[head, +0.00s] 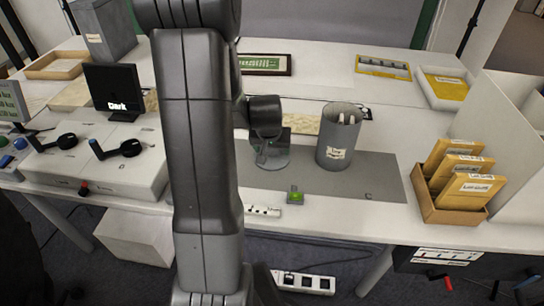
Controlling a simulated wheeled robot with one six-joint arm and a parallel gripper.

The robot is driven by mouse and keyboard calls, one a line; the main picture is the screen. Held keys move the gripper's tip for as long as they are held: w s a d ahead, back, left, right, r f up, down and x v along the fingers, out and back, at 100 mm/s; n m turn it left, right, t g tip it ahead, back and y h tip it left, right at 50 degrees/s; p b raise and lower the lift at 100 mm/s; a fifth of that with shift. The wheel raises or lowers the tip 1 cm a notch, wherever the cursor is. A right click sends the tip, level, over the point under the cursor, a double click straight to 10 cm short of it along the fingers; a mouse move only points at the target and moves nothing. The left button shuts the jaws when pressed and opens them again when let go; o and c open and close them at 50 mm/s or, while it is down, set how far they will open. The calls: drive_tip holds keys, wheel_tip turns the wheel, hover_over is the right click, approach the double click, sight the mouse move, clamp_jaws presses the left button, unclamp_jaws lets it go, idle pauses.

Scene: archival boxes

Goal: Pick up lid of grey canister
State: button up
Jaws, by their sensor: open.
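The grey canister (334,158) stands upright and open on the table, right of my gripper, with a paper label on its side and white rolled items showing inside. A round grey disc, apparently its lid (279,160), lies on the grey mat to the left of the canister. My gripper (263,157) is open and points down at the disc, over its left part. The gripper hides part of the disc, and I cannot tell whether the fingers touch it.
A box of yellow envelopes (455,215) stands at the right. A dark framed panel (265,64) lies behind.

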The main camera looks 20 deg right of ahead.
drive_tip(key=shift+f, duration=0.15)
drive_tip(key=c, duration=1.1)
